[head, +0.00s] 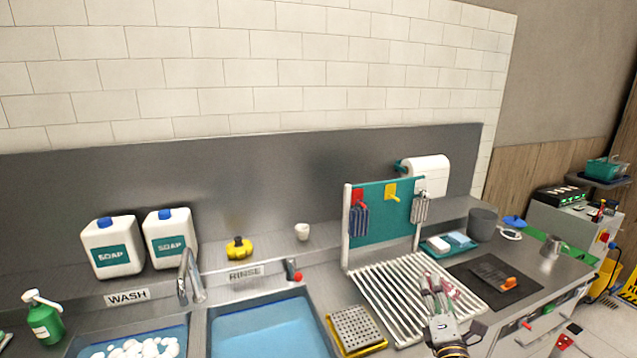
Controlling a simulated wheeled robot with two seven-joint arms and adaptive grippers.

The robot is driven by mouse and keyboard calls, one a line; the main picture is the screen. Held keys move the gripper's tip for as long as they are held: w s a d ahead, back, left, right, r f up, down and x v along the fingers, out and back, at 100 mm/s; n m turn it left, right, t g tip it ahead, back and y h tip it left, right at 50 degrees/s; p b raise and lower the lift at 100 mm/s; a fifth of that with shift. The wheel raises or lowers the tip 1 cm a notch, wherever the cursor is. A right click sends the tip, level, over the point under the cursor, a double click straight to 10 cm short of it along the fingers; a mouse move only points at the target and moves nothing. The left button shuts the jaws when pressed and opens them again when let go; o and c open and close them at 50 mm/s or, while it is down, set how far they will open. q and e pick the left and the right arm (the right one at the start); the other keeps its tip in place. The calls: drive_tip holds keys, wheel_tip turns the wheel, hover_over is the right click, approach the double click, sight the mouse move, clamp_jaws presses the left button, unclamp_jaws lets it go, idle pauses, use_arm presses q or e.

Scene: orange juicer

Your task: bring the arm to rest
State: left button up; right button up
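One gripper of mine shows in the head view, low and right of centre. I take it for my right gripper (438,284). It points away from me over the right part of the white ribbed drying rack (385,291). Its fingers are small and blend with the rack behind them, so I cannot tell whether they are open or shut, or whether they hold anything. Its wrist leaves the picture at the bottom edge. My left gripper is not in view.
Two water-filled sinks (270,328) lie at left and centre, with a faucet (190,277) behind. A teal tool board (378,222) stands behind the rack. A dark mat (495,281) lies to its right. Two soap jugs (112,246) stand at the back left.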

drive_tip(key=s+d+f+m+g+h, duration=0.2)
drive_tip(key=s+f+m+g, duration=0.7)
drive_tip(key=s+f+m, duration=0.5)
drive_tip(key=s+a+f+m+g+y, duration=0.3)
drive_tip(key=s+a+g, duration=0.1)
drive_tip(key=s+a, duration=0.15)
drive_tip(key=s+a+f+m+g+y, duration=0.2)
drive_tip(key=s+a+f+m+g, duration=0.15)
drive_tip(key=s, duration=0.35)
wheel_tip(320, 180, down, 32)
drive_tip(key=s+f+g, duration=0.1)
drive_tip(key=s, duration=0.2)
drive_tip(key=s+d+f, duration=0.2)
drive_tip(key=s+f, duration=0.7)
drive_tip(key=s, duration=0.2)
drive_tip(key=s+d+f+g, duration=0.1)
drive_tip(key=s+f, duration=0.9)
drive_tip(key=s, duration=0.1)
drive_tip(key=shift+d, duration=0.4)
